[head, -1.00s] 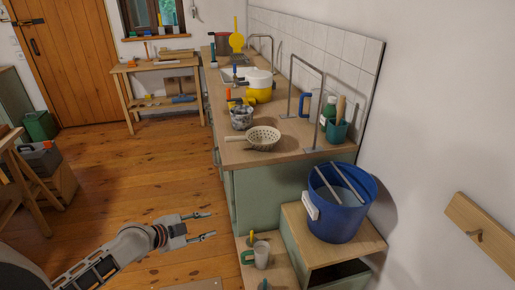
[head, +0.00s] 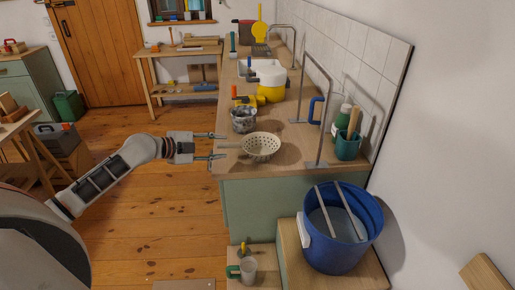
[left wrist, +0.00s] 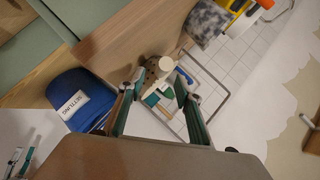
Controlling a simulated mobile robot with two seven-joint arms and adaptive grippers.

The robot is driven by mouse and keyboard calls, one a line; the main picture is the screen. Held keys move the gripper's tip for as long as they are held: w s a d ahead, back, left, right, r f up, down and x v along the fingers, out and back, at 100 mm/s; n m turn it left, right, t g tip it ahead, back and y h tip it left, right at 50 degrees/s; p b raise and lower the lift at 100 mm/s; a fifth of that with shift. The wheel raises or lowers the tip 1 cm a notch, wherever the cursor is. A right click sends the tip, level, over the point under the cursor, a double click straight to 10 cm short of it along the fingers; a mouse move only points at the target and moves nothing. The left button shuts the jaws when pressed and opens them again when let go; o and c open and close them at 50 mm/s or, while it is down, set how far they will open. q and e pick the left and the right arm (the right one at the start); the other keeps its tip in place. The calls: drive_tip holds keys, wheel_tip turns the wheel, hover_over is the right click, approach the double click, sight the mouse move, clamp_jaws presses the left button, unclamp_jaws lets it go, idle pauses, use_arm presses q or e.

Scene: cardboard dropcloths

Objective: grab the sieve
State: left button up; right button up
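The sieve (head: 261,147) is a cream bowl with holes, lying on the near end of the wooden counter in the head view. Its thin handle points left, towards my arm. My left gripper (head: 222,146) is open at the counter's left edge, one fingertip on each side of the handle in the picture. I cannot tell whether it touches the handle or how the heights compare. In the left wrist view the open fingers (left wrist: 158,82) frame a small holed brownish thing, probably the sieve, partly hidden. My right gripper is not in view.
A paint-smeared pot (head: 243,119) stands just behind the sieve. A metal frame (head: 318,110) and a teal cup (head: 347,146) stand to its right. A blue bucket (head: 338,250) stands on a lower box in front.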

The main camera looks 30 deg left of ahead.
sight(229, 145)
use_arm(q)
drive_tip(key=shift+x, duration=0.8)
drive_tip(key=x, duration=0.1)
drive_tip(key=p+x, duration=0.1)
drive_tip(key=x, duration=0.2)
drive_tip(key=shift+w+d+r, duration=0.15)
drive_tip(key=shift+w+r, duration=0.05)
drive_tip(key=shift+r, duration=0.05)
drive_tip(key=shift+w+d+f, duration=0.1)
drive_tip(key=shift+w+f, duration=0.1)
drive_tip(key=shift+w, duration=0.1)
clamp_jaws()
